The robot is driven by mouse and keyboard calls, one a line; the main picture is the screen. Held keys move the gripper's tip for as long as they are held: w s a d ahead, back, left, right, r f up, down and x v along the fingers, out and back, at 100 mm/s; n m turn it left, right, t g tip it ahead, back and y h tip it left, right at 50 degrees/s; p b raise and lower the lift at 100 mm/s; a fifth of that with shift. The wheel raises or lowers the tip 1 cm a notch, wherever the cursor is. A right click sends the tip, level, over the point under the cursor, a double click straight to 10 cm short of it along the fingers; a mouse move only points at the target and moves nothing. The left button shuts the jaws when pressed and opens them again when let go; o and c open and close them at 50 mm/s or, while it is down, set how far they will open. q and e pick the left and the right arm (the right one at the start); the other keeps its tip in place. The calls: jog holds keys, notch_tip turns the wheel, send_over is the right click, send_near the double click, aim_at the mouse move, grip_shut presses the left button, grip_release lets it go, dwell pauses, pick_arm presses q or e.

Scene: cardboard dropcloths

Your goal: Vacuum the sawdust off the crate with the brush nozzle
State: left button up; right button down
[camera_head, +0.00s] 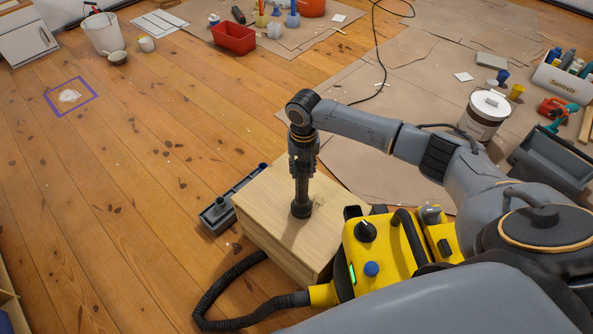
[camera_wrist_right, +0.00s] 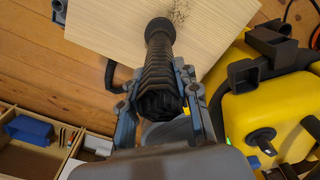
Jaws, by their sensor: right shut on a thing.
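The light wooden crate (camera_head: 262,203) stands on the floor in front of me. A small patch of sawdust (camera_head: 319,204) lies on its top; it also shows as dark specks in the wrist view (camera_wrist_right: 182,12). My right gripper (camera_head: 302,172) points down over the crate, shut on the dark ribbed brush nozzle (camera_head: 301,207). The nozzle's round end is at the crate top, just left of the sawdust; I cannot tell whether it touches. The wrist view shows the nozzle (camera_wrist_right: 159,60) between both fingers. My left gripper is not in view.
The yellow vacuum (camera_head: 378,254) stands right against the crate's near side in the picture, its black hose (camera_head: 236,288) curling left. A grey floor nozzle (camera_head: 224,206) lies left of the crate. A paint bucket (camera_head: 484,115) and grey toolbox (camera_head: 551,160) stand right. Floor at left is mostly clear.

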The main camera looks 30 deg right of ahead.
jog(key=shift+w+d, duration=0.3)
jog(key=shift+d, duration=0.45)
jog(key=shift+w+d, duration=0.95)
jog(key=shift+d, duration=1.75)
pick_arm(q)
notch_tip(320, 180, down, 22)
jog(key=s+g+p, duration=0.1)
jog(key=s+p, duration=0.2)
jog(key=p, duration=0.3)
pick_arm(e)
notch_tip(320, 180, up, 6)
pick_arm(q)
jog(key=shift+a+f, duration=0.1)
pick_arm(e)
jog(key=shift+r, duration=0.1)
